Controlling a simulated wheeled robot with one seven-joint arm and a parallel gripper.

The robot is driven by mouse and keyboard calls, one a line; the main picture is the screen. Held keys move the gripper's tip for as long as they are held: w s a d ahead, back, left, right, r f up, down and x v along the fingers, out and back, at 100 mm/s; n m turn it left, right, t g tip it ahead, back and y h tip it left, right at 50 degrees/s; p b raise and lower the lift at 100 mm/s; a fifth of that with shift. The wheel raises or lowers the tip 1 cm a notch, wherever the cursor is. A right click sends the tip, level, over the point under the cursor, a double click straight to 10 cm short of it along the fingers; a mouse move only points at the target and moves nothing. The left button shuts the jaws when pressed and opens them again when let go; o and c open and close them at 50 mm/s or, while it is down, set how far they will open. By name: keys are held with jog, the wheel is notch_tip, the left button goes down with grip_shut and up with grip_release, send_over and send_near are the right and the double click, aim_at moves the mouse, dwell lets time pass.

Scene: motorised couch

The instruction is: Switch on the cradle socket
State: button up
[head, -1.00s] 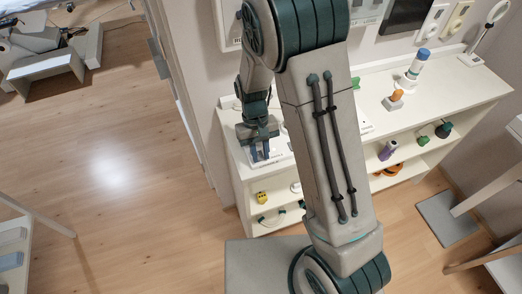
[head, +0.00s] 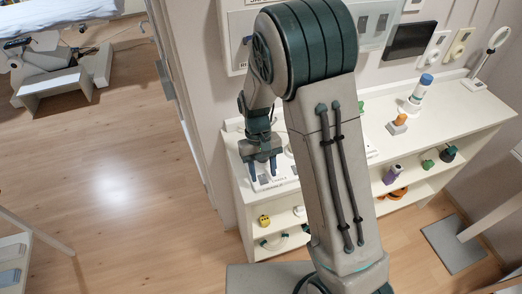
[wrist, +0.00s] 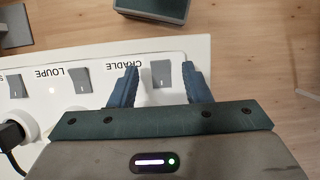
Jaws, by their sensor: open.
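The white socket strip (wrist: 190,50) lies on the shelf top, and its labels read upside down in the wrist view. My gripper (wrist: 161,70) is open and empty. Its two blue fingers lie on either side of the cradle switch in that view, the left one partly over the label. I cannot tell whether they touch the strip. In the head view my gripper (head: 262,175) is over the socket strip (head: 285,180), which it partly hides.
The loupe switch (wrist: 80,80) sits left of the cradle switch. A black plug (wrist: 12,133) is at the strip's left. The white shelf (head: 440,125) holds an orange-topped item (head: 398,121) and a blue-capped bottle (head: 421,88). Open floor (head: 110,170) lies to the left.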

aim_at(259, 170)
jog(key=b+v, duration=0.2)
jog(key=v, duration=1)
jog(key=shift+r, duration=0.15)
jog(key=s+d+r+m+t+b, duration=0.1)
jog(key=s+d+r+t, duration=0.1)
jog(key=s+d, duration=0.4)
jog(key=s+d+r+m+t+y+b, duration=0.1)
jog(key=s+d+t, duration=0.4)
jog(key=s, duration=0.5)
jog(key=shift+s+d+r+m, duration=0.35)
jog(key=shift+d+r+m, duration=0.25)
jog(key=shift+d+r, duration=0.45)
